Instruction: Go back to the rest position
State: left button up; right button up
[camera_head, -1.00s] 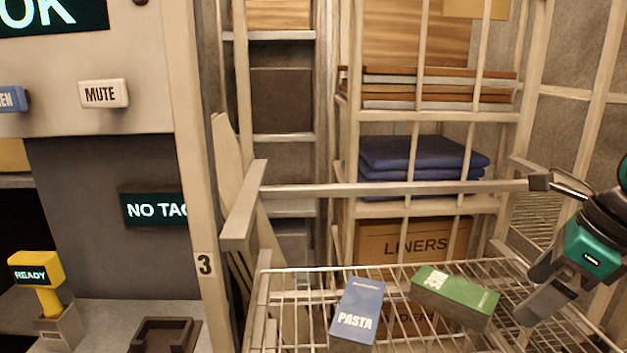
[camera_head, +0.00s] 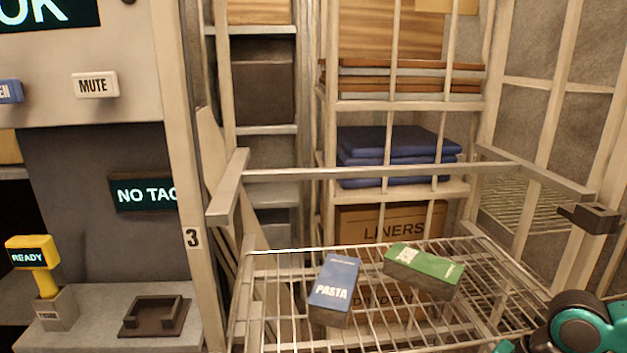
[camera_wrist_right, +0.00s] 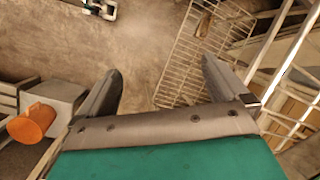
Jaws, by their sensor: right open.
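My right arm shows at the lower right edge of the head view as dark and teal links; its fingers are out of that picture. In the right wrist view my right gripper (camera_wrist_right: 158,90) is open, with its two grey fingers apart and nothing between them. The floor and part of a wire rack lie beyond the fingers. My left gripper is in neither view.
A wire shelf (camera_head: 262,290) holds a blue pasta box (camera_head: 333,287) and a green box (camera_head: 424,268). A pale rail frames it. A yellow scanner (camera_head: 38,265) stands in a holder at left. In the wrist view an orange object (camera_wrist_right: 32,124) is left of the gripper.

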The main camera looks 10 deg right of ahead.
jog(key=s+a+f+n+t+h, duration=0.35)
jog(key=s+a+f+n, duration=0.45)
jog(key=n, duration=0.7)
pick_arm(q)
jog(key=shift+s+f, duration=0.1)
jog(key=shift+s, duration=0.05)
pick_arm(e)
jog(key=w+a+f+t+y, duration=0.1)
jog(key=w+a+f+t, duration=0.3)
jog(key=w+f+t, duration=0.2)
jog(key=shift+w+f+y, duration=0.35)
jog(key=shift+w+f, duration=0.85)
jog(key=shift+w, duration=0.05)
jog(key=shift+a, duration=0.1)
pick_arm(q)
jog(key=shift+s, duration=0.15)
